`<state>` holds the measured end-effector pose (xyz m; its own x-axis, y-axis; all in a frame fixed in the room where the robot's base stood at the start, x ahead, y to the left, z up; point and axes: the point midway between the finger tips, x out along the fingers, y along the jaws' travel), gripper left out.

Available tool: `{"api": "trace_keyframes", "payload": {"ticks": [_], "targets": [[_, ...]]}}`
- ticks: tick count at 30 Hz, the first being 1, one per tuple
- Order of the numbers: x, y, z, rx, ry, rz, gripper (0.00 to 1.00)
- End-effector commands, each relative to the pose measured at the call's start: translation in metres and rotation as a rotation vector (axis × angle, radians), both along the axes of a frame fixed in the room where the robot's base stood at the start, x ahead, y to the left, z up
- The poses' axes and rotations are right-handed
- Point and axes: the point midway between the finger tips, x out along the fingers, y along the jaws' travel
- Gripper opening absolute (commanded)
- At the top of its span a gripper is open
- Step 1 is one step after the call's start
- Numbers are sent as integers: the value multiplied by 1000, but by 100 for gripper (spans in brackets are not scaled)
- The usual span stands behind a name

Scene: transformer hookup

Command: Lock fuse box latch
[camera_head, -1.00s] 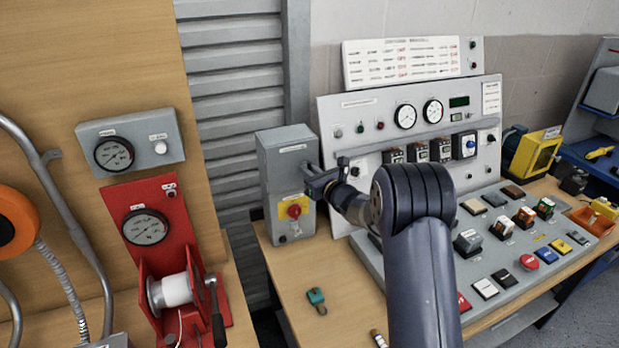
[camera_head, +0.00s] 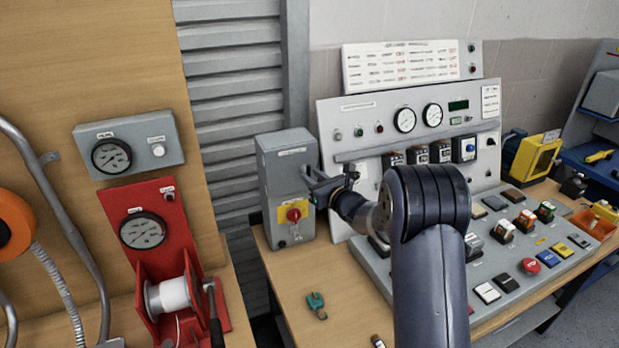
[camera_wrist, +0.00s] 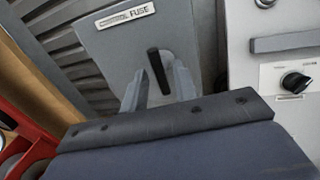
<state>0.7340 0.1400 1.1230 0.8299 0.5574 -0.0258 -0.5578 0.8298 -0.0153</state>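The fuse box (camera_head: 281,172) is a grey cabinet standing upright at the back left of the bench, with a red knob (camera_head: 294,214) on a yellow plate. In the wrist view its front carries a FUSE label (camera_wrist: 125,15) and a black latch handle (camera_wrist: 158,72), standing nearly upright with a slight tilt. My gripper (camera_head: 314,186) is at the right part of the box front. In the wrist view my gripper (camera_wrist: 158,88) is open, one finger on each side of the handle. I cannot tell whether either finger touches it. The latch is too small to make out in the head view.
A grey control panel (camera_head: 345,118) with gauges and switches stands close right of the box. A teal padlock-like object (camera_head: 316,304) lies on the bench front. A red winch unit (camera_head: 165,225) is on the left.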

Motion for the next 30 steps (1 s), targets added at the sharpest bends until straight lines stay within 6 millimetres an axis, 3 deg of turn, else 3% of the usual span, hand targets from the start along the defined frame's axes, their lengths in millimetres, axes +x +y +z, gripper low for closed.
{"api": "trace_keyframes", "payload": {"ticks": [6, 13, 30], "targets": [[-35, -24, -2, 1, -1, -2, 28], [-62, -42, 0, 0, -1, -1, 28], [-67, -45, 2, 0, 0, 1, 28]]}}
